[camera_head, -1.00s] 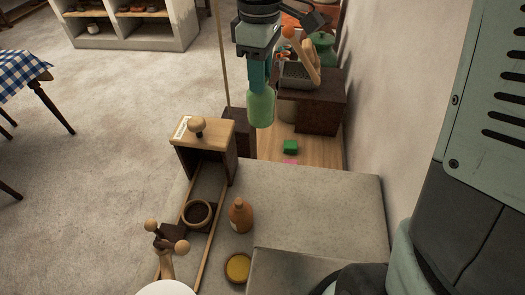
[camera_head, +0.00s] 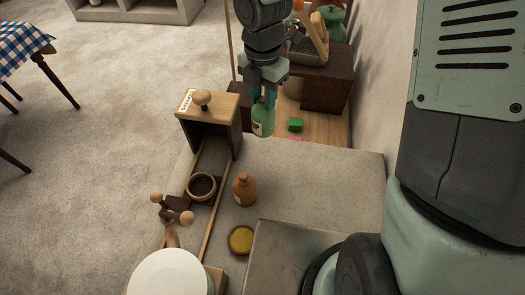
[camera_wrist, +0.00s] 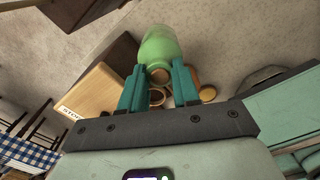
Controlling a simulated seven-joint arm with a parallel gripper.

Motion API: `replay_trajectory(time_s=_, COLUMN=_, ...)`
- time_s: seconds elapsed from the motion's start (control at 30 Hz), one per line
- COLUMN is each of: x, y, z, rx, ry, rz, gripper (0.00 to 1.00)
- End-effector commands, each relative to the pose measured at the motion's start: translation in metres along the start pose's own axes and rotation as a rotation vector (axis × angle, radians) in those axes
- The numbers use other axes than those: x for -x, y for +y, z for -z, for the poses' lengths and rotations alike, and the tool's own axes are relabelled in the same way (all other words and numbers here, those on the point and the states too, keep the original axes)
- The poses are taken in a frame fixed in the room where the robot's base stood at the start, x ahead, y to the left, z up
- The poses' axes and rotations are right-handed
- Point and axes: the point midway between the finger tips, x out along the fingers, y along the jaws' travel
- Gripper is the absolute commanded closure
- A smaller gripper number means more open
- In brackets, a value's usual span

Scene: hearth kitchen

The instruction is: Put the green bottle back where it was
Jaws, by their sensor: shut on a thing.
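The green bottle (camera_head: 263,119) is held between the fingers of my gripper (camera_head: 263,97). In the head view it hangs above the far edge of the grey counter, right of the wooden box with a knob. In the wrist view the bottle (camera_wrist: 160,50) stands out beyond the two teal fingers (camera_wrist: 158,85), which close on it from both sides. The bottle appears clear of the counter, though its exact height is hard to tell.
The knobbed wooden box (camera_head: 210,111) stands left of the bottle. An orange-brown bottle (camera_head: 243,190), a round wooden bowl (camera_head: 201,186) and a yellow-filled dish (camera_head: 241,239) are nearer. A green block (camera_head: 295,124) lies at right. The grey counter's (camera_head: 320,185) right part is clear.

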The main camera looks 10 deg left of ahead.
Motion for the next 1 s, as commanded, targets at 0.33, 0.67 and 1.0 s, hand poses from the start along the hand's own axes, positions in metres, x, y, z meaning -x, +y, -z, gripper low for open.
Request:
replay_trajectory(time_s=0.33, x=-0.056, y=0.001, z=0.003, rx=0.074, ry=0.005, rz=-0.001, gripper=1.0)
replay_trajectory(time_s=0.67, x=-0.088, y=0.001, z=0.003, rx=0.07, ry=0.005, rz=-0.001, gripper=1.0)
replay_trajectory(time_s=1.0, x=-0.106, y=0.001, z=0.002, rx=0.068, ry=0.002, rz=-0.004, gripper=1.0)
